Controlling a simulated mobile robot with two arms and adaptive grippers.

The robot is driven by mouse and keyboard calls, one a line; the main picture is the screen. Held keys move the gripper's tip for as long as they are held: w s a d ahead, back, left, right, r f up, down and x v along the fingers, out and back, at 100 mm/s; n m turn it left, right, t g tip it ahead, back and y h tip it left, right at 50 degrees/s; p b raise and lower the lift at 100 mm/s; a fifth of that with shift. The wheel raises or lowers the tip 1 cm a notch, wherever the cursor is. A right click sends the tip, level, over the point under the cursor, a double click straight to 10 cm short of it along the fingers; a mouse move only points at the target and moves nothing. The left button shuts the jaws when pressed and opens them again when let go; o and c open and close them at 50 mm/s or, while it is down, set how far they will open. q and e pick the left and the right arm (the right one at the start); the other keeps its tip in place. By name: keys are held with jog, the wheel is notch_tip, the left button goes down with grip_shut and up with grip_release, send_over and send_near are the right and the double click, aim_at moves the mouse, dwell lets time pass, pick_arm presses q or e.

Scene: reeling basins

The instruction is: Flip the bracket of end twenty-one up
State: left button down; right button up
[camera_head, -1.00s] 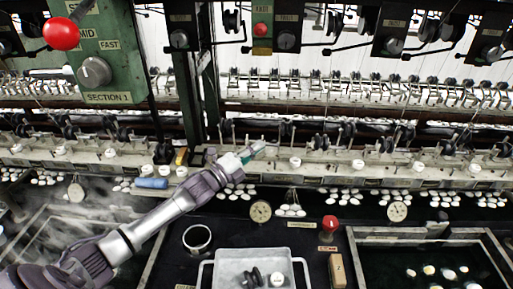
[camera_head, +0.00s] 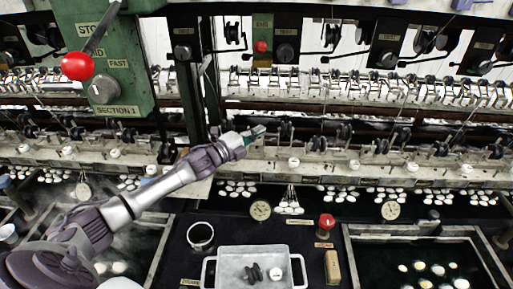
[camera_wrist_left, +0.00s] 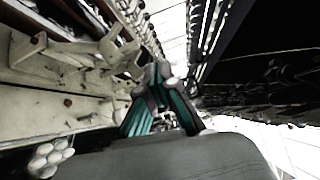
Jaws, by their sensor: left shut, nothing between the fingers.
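My left gripper (camera_head: 258,131) reaches in from the left over the long pale rail (camera_head: 330,172) of the reeling machine. Its fingers are shut and empty; their teal pads show in the left wrist view (camera_wrist_left: 163,76). In that wrist view a pale bracket-like fitting (camera_wrist_left: 40,50) stands out on the machine at the left, apart from the fingers. Several small brackets and dark pulleys line the rail in the head view. I cannot read the end numbers, so I cannot tell which bracket is that of end twenty-one. My right gripper is not in view.
A green control box (camera_head: 100,60) with a red ball lever (camera_head: 77,66) stands at upper left. A white tray (camera_head: 214,270) holds dark spools and a white piece. Basins lie left and right (camera_head: 352,262). A gauge (camera_head: 260,210) and a red knob (camera_head: 326,221) are below the rail.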

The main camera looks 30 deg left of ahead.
pick_arm(q)
jog(key=shift+w+a+r+b, duration=0.15)
jog(key=shift+w+a+r, duration=0.1)
jog(key=shift+w, duration=0.3)
jog(key=shift+w+a+r+b, duration=0.15)
jog(key=shift+w+a+r, duration=0.15)
jog(key=shift+w, duration=0.25)
jog(key=shift+w+a+r+b, duration=0.15)
jog(key=shift+w+a+r, duration=0.1)
jog(key=shift+w, duration=0.3)
